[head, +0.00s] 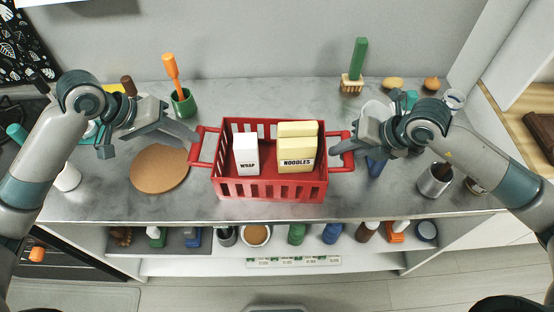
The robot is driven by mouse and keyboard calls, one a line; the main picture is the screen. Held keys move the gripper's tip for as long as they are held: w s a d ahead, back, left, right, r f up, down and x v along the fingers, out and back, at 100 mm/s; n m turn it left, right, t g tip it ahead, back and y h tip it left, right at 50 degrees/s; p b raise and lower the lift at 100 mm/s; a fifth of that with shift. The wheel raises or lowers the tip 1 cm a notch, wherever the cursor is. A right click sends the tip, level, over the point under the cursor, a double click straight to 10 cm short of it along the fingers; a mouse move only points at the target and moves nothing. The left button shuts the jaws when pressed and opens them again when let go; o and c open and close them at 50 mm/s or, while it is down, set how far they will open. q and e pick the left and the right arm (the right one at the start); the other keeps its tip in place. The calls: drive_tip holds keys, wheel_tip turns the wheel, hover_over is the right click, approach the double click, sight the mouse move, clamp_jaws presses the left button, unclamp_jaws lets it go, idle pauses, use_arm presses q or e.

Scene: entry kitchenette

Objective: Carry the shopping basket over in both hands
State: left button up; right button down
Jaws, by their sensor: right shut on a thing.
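The red shopping basket (270,190) is upright at the middle of the grey counter, close to its front edge. It holds a white box marked WRAP (246,155) and a cream box marked NOODLES (297,150). Its red handles stick out at left and right. My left gripper (186,138) is at the left handle (196,147), with its fingers apart; the exact contact is hard to see. My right gripper (343,150) is shut on the right handle (340,160), which its fingers partly cover.
A round brown board (159,169) lies left of the basket. A green pot (184,102) with an orange-handled tool and a green-handled brush (356,68) stand behind. A metal cup (435,181) is at right. Several items fill the shelf below the counter (200,208).

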sight(200, 145)
use_arm(q)
drive_tip(key=shift+x, duration=3.5)
clamp_jaws()
drive_tip(key=shift+r, duration=0.15)
use_arm(e)
drive_tip(key=shift+r, duration=0.1)
